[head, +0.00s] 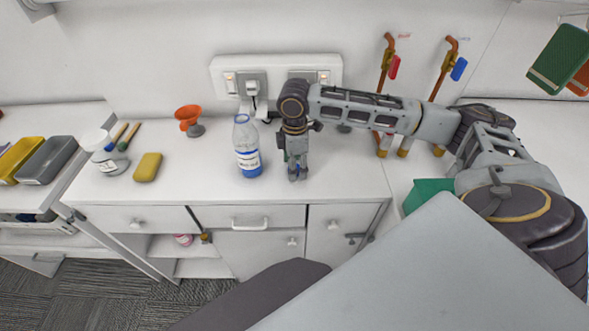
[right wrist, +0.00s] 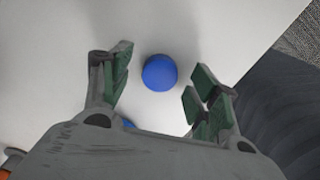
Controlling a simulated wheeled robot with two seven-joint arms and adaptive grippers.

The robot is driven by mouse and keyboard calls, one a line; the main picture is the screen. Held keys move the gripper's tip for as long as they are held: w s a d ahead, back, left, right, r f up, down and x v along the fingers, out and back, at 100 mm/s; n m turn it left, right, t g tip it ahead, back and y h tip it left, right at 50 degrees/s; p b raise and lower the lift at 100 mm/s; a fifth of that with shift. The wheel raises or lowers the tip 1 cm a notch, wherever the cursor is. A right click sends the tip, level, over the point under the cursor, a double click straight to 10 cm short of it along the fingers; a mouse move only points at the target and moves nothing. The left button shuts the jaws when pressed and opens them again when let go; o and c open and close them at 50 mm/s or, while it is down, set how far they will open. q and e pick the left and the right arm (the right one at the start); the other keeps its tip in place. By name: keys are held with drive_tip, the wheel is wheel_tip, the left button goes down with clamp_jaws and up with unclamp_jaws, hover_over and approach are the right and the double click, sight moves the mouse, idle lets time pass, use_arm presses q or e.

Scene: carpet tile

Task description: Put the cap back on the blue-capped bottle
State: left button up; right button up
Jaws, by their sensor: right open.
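The bottle (head: 246,135) stands upright on the white counter, clear with a blue-and-white label and an uncapped mouth. The blue cap (right wrist: 160,73) lies on the counter in the right wrist view, apart from the bottle. In the head view it is mostly hidden by my right gripper (head: 297,172), which points down just right of the bottle. In the right wrist view the open fingers of this gripper (right wrist: 160,68) are on either side of the cap, with gaps at both sides. My left gripper is not in view.
An orange funnel-like item (head: 188,117), a yellow sponge (head: 147,167) and a white jar (head: 106,155) stand left of the bottle. Sockets with a plug (head: 252,88) are on the wall behind. Pipes with red and blue handles (head: 459,69) are at right. The counter's front right is clear.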

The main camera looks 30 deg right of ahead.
drive_tip(key=shift+f, duration=0.2)
idle(0.3)
drive_tip(key=c, duration=0.8)
